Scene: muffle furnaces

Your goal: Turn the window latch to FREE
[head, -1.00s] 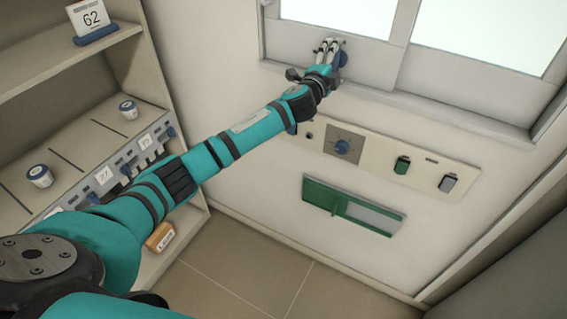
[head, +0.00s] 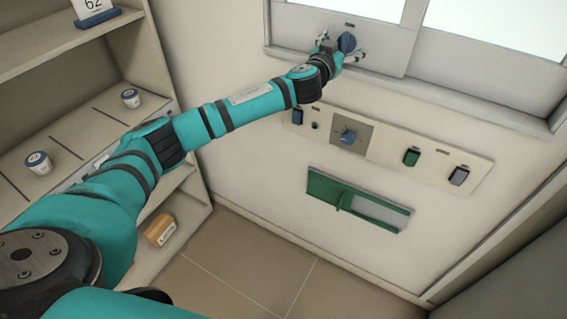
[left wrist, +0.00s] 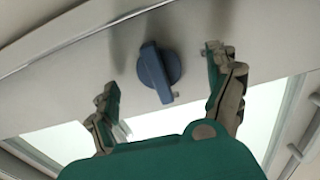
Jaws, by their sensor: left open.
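The window latch (head: 347,42) is a blue round knob with a raised bar, set on the lower frame of the window. It also shows in the left wrist view (left wrist: 158,72), where its bar runs nearly upright, leaning a little. My left gripper (head: 342,47) is open, with one finger on each side of the latch. In the left wrist view the fingers of my left gripper (left wrist: 161,72) stand apart from the knob, with clear gaps on both sides. No FREE label can be read. My right gripper is not in view.
Below the sill, a wall panel (head: 385,147) carries another blue knob (head: 348,137) and several switches. A green-framed slot (head: 357,199) is below it. A shelf unit (head: 75,50) with small jars stands at the left. The floor between is clear.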

